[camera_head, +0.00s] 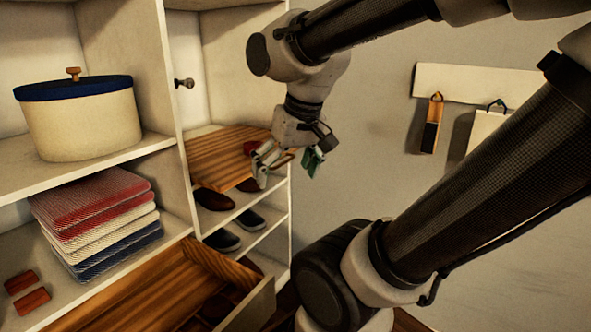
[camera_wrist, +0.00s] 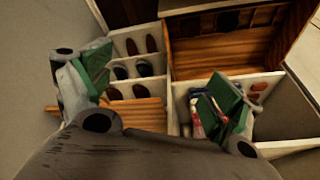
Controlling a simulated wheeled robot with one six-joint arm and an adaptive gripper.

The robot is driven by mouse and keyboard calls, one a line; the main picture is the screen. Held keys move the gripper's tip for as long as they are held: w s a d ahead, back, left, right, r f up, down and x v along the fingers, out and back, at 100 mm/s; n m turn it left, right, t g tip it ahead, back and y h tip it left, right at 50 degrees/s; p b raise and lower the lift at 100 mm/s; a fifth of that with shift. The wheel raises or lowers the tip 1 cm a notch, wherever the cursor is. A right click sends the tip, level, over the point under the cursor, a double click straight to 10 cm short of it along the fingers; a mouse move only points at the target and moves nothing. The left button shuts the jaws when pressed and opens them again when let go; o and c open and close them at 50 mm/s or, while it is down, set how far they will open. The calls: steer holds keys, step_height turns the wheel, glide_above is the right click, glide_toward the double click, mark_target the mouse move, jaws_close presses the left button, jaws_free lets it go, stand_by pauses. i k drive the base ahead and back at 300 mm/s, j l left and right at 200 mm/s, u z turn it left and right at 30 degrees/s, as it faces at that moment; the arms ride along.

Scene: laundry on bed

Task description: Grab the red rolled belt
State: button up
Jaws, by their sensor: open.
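My gripper (camera_head: 288,163) is open and empty in the air in front of the wardrobe, beside a slatted wooden board (camera_head: 215,155). In the wrist view its green-padded fingers stand wide apart, with the gripper (camera_wrist: 155,92) over the shelves. I cannot pick out the red rolled belt for certain. A small reddish thing (camera_head: 251,147) shows at the board's edge, partly hidden by my gripper. An open wooden drawer (camera_head: 150,290) lower down holds dark, rounded things, too dim to name; the drawer also shows in the wrist view (camera_wrist: 215,50).
Shoes stand on shelves (camera_head: 262,222) below the board. Folded red, white and blue cloths (camera_head: 95,215) and two small red blocks (camera_head: 30,302) lie on the left shelf. A round box with a blue lid (camera_head: 80,120) stands above.

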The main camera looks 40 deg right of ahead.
mark_target(249, 147)
steer(key=i+l, duration=0.1)
steer(key=l, duration=0.35)
steer(key=i+l, duration=0.15)
steer(key=l, duration=0.25)
steer(key=i+l, duration=0.1)
steer(key=l, duration=0.35)
steer(key=i+l, duration=0.1)
steer(key=l, duration=0.3)
